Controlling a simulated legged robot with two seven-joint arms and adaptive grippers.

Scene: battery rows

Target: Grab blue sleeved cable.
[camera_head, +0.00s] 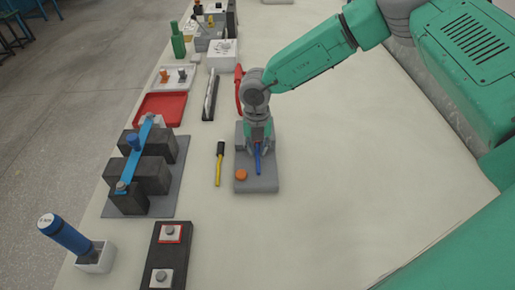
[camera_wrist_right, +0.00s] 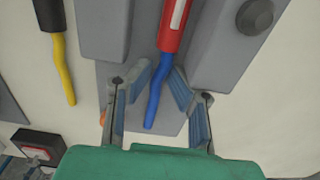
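The blue cable (camera_head: 258,159) lies on a grey base (camera_head: 256,185). In the right wrist view the blue cable (camera_wrist_right: 155,98) comes out of a red sleeve or plug (camera_wrist_right: 174,25) with a white label. My right gripper (camera_wrist_right: 162,72) is open, one finger on each side of the blue cable near the red part, with gaps visible. Whether the fingers are level with the cable is hard to tell. My left gripper is not in view.
A yellow cable with a black end (camera_head: 219,164) lies just left of the base. An orange knob (camera_head: 241,175) sits on the base. Dark blocks with a blue bar (camera_head: 134,146) stand further left. A dark two-terminal block (camera_head: 168,256) is at the front. The table's right side is clear.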

